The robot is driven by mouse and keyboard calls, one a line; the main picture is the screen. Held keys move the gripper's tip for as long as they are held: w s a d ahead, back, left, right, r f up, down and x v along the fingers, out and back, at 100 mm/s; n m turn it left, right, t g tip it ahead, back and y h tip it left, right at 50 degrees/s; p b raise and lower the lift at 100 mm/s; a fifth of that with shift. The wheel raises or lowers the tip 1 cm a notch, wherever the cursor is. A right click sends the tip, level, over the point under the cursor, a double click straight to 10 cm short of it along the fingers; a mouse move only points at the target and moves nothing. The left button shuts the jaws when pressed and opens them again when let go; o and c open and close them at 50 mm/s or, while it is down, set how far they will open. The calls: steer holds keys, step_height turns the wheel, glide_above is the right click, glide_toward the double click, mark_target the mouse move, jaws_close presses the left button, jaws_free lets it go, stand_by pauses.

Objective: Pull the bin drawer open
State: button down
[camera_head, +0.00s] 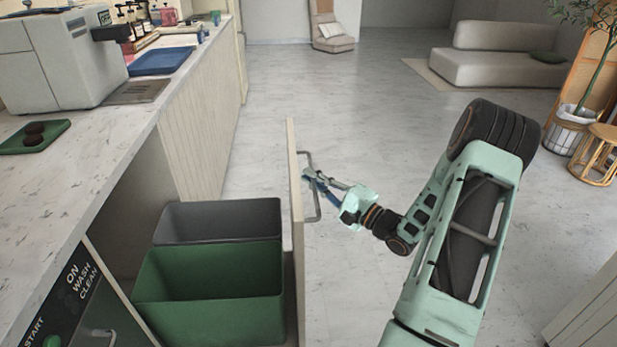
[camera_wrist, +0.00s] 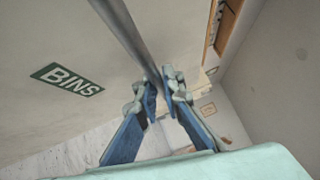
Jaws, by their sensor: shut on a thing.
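The bin drawer stands pulled out from the counter, its pale front panel (camera_head: 296,235) seen nearly edge-on in the head view. A grey bin (camera_head: 220,218) and a green bin (camera_head: 210,295) sit inside it and look empty. The drawer's metal bar handle (camera_head: 312,218) is on the outer face of the panel. My gripper (camera_head: 311,175) is shut on the handle near its far end. In the wrist view the handle bar (camera_wrist: 128,32) runs down between my blue fingers (camera_wrist: 163,90). A green BINS label (camera_wrist: 67,79) shows on the drawer front.
Open floor (camera_head: 370,110) lies beyond the drawer. A sofa (camera_head: 495,60) and a potted plant (camera_head: 566,125) stand far off at right.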

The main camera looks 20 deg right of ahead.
steer(key=c, duration=2.1)
jaws_free()
steer(key=v, duration=1.2)
steer(key=shift+w, duration=0.1)
